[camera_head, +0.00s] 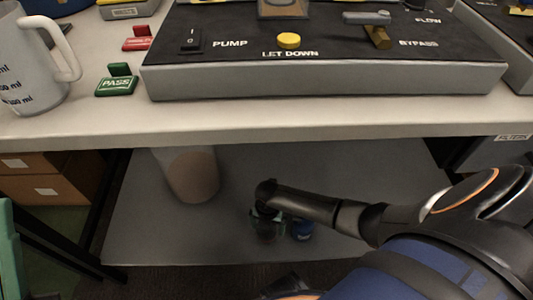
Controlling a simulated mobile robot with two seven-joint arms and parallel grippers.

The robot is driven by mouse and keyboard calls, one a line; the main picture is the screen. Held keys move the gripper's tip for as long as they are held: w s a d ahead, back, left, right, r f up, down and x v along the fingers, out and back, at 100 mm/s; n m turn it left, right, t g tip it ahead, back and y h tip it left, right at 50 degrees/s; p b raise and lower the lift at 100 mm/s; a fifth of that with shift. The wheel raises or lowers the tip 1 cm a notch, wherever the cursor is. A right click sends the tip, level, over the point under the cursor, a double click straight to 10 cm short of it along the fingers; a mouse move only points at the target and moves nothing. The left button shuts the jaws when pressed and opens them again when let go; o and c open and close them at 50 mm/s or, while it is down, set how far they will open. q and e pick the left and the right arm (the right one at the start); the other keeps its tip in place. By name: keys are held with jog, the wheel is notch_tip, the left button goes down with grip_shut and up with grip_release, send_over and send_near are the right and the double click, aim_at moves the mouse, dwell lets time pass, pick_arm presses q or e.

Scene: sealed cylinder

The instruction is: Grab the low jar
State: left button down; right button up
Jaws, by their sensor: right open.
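My right arm reaches in from the right, below the tabletop, over a grey lower shelf (150,235). My right gripper (280,226) points down at the shelf; its fingers are small and dark, and it is open. A small dark blue thing (302,231), perhaps the low jar, is right beside the fingers; I cannot tell whether they touch or surround it. A pale, pinkish cylindrical container (190,175) stands on the shelf to the left of the gripper, its top hidden by the tabletop edge. My left gripper is not in view.
The tabletop edge (300,137) overhangs the shelf. Above are a control panel (300,84), a white measuring jug (30,65), a green PASS block (116,84) and a red block (138,42). Cardboard boxes (50,178) sit at left. The shelf's left front is clear.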

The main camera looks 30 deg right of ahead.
aim_at(267, 232)
jog(key=f+b, duration=0.2)
jog(key=f, duration=0.2)
jog(key=shift+a+f, duration=0.15)
jog(key=shift+a, duration=0.05)
jog(key=c, duration=1.4)
jog(key=shift+r, duration=0.25)
